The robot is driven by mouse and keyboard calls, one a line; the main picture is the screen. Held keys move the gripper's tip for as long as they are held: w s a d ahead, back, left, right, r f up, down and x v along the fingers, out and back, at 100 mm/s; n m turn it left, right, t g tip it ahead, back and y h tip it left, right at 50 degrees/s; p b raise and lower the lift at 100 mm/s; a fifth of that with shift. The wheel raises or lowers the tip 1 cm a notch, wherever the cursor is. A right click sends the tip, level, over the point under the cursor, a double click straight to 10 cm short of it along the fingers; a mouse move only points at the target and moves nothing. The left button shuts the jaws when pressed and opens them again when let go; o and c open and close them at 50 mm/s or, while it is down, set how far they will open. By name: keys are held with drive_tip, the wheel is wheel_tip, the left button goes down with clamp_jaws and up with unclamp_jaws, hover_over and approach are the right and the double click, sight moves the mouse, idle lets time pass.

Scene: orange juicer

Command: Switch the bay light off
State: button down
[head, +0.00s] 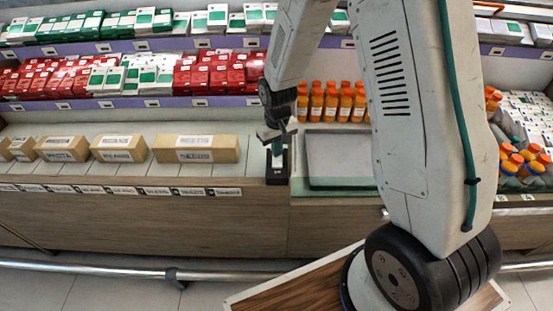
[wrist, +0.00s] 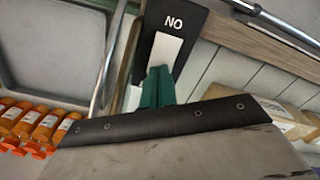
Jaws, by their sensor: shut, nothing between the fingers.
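The bay light switch is a black plate (wrist: 189,22) with a white rocker (wrist: 166,50) in the wrist view. Its lettering reads "NO" there, which is "ON" upside down. In the head view the black switch housing (head: 277,181) stands at the counter's front edge, between the boxes and the tray. My gripper (head: 277,149) is just above it, pointing down. Its teal fingers (wrist: 157,86) are shut and empty, and overlap the near end of the rocker in the wrist view. I cannot tell whether they touch it. The fingers hide the plate's other end.
Brown cartons (head: 195,149) stand on the counter left of the switch. A grey tray (head: 338,155) lies to its right, with orange-capped bottles (head: 331,103) behind. Shelves of red and green packs are above. A metal rail (head: 90,267) runs along the front.

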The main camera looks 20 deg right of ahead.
drive_tip(key=shift+f, duration=0.25)
drive_tip(key=shift+r, duration=3.5)
drive_tip(key=s+d+r, duration=0.1)
drive_tip(key=s+r, duration=1)
drive_tip(key=s, duration=0.3)
drive_tip(key=s+d+r+m+t, duration=0.1)
drive_tip(key=s+d+r, duration=0.1)
drive_tip(key=s+r, duration=1)
drive_tip(key=shift+s+r, duration=0.3)
drive_tip(key=shift+s, duration=0.7)
